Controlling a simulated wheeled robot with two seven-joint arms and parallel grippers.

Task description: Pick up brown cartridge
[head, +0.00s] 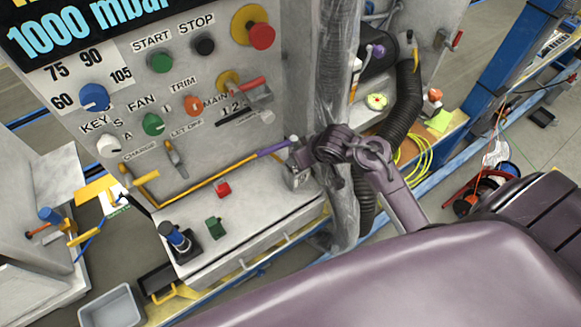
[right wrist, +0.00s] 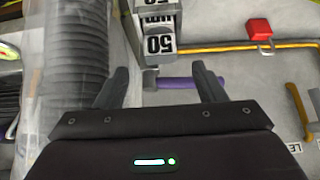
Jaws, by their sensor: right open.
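I cannot pick out a brown cartridge with certainty in either view. My right gripper (right wrist: 160,82) is open in the right wrist view, its two dark fingers spread wide. A purple handle (right wrist: 188,83) shows between and beyond the fingers, and I see nothing gripped. In the head view the right arm reaches in from the right to the console's right end, where the purple handle (head: 275,147) lies; the fingers are hard to make out there. My left gripper is not in view.
Grey blocks marked 50 (right wrist: 160,43) stand close above the fingers. A red block (head: 222,188), a green block (head: 213,228) and a blue-topped cylinder (head: 174,236) stand on the console ledge. A wrapped hose (right wrist: 75,60) is left of the gripper. A grey bin (head: 112,306) is lower left.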

